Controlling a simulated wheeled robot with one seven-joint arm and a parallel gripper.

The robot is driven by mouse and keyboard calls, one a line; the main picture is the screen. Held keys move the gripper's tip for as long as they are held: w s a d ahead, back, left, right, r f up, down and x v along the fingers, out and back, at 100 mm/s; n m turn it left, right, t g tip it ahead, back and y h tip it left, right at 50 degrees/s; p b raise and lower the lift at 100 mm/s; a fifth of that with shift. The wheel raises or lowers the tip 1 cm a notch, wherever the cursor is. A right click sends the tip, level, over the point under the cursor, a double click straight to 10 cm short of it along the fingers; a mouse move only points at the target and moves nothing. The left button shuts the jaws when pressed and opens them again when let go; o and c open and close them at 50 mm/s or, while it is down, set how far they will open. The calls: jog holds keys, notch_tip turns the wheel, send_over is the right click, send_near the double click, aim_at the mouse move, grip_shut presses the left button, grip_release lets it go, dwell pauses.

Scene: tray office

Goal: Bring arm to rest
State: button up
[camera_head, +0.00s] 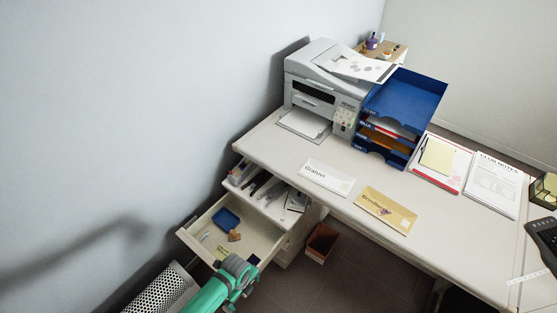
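My arm reaches in from the bottom edge, green with a grey rounded joint. Its far end, where my gripper (241,276) is, hangs at the front edge of the open lower drawer (262,242). The fingers cannot be made out, so I cannot tell whether they are open or shut or hold anything. The drawer holds a small blue tray (227,219), a brown item (235,236) and a few small flat things. Part of the drawer's front is hidden behind the arm.
An upper drawer (297,214) above is also open, with stationery in it. The desk (268,148) bears a printer (318,88), a blue tray stack (404,103), envelopes (327,178) and papers. A brown bin (320,243) stands below; a perforated metal bin (166,290) is left of the arm.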

jog(key=w+d+r+n+t+h, duration=0.15)
jog(key=w+d+r, duration=0.35)
jog(key=d, duration=0.5)
jog(key=w+d+r+t+h, duration=0.2)
jog(key=w+d+r, duration=0.25)
jog(key=d, duration=0.45)
jog(key=w+d+r+n+t+h, duration=0.15)
jog(key=w+d+r, duration=0.35)
jog(key=d, duration=0.5)
jog(key=w+d+r+n+t+h, duration=0.2)
jog(key=d+r+n+t, duration=0.2)
jog(key=d+r, duration=0.5)
jog(key=w+d+r+n+t+h, duration=0.1)
jog(key=d+r+n+t+h, duration=0.35)
jog(key=r, duration=0.75)
jog(key=s+a+f+n+t+y, duration=0.1)
jog(key=s+a+f+n+y, duration=0.3)
jog(key=s+a+n, duration=0.55)
jog(key=s+a+f+n+t+y, duration=0.15)
jog(key=s+a+n+y, duration=0.45)
jog(key=s, duration=0.7)
jog(key=s+a+r+m+y, duration=0.1)
jog(key=s+a+r, duration=0.1)
jog(key=s+a, duration=1.2)
jog(key=shift+s+a+r+g, duration=0.2)
jog(key=shift+s+r+g, duration=0.15)
jog(key=shift+s, duration=0.4)
